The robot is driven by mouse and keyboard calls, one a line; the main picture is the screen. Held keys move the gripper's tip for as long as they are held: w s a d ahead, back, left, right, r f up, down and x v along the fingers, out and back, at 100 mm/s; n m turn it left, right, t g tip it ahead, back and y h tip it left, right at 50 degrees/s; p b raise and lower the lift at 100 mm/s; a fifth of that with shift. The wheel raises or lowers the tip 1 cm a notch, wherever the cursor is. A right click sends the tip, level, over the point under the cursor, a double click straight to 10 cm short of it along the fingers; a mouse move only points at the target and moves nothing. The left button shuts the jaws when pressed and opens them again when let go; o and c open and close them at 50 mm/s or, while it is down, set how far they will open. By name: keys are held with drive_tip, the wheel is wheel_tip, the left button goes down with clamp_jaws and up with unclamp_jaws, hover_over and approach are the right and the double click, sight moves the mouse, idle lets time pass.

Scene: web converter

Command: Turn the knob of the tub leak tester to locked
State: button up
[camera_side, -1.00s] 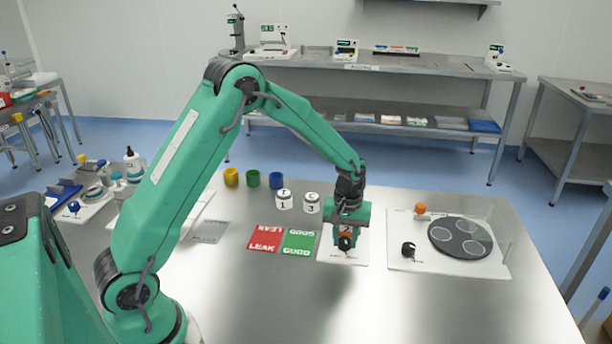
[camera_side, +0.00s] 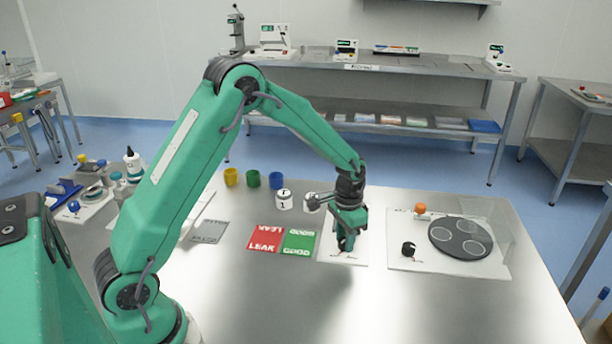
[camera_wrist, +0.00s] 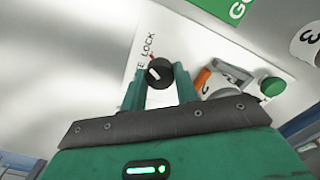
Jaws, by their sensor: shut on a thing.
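The tub leak tester is a white plate (camera_side: 330,250) on the steel table, right of the green card. In the wrist view its black round knob (camera_wrist: 158,72) has a short white line slanting toward the upper left. Partly covered lettering ending in "LOCK" (camera_wrist: 147,45) and a small red mark lie just beyond the knob. My gripper (camera_wrist: 160,80) has one finger on each side of the knob and is shut on it. In the side view my gripper (camera_side: 346,246) is low over the plate and its fingers hide the knob.
Red LEAK (camera_side: 265,238) and green GOOD (camera_side: 299,242) cards lie left of the tester. White tubs (camera_side: 284,199) stand behind. Another plate with a dark disc (camera_side: 460,237) and black knob is to the right. The front table is clear.

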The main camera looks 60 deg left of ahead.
drive_tip(key=shift+m, duration=1)
drive_tip(key=shift+r, duration=0.1)
drive_tip(key=o, duration=1)
wheel_tip(320, 180, up, 7)
drive_tip(key=shift+r, duration=0.35)
drive_tip(key=shift+r, duration=0.15)
